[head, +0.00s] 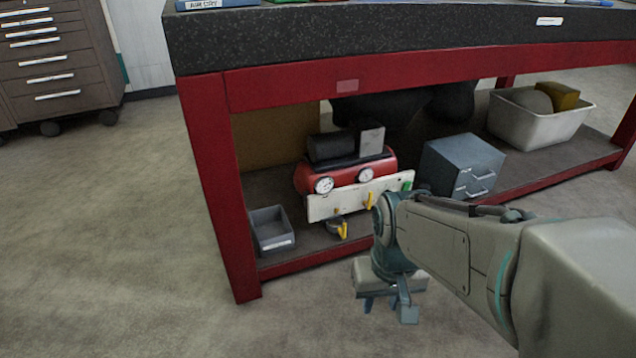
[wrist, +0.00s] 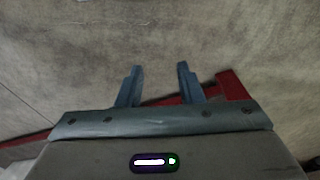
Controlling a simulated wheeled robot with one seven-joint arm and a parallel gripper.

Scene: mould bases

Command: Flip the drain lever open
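A red air compressor (head: 345,176) with two gauges and a white front panel (head: 328,206) sits on the lower shelf of the bench. A yellow lever (head: 343,231) hangs low, beside a small round metal fitting under the panel. A second yellow lever (head: 369,201) is on the panel, higher and to the right. I cannot tell for sure which is the drain lever. My gripper (head: 388,306) points down in front of the shelf, apart from both levers. In the wrist view my gripper (wrist: 160,70) has its fingers apart with nothing between them, above bare floor.
The red bench frame (head: 217,180) has a leg left of the compressor and a front shelf rail. A grey bin (head: 270,228) stands left on the shelf; a blue-grey drawer box (head: 462,165) and a white tub (head: 541,122) stand right. The floor in front is clear.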

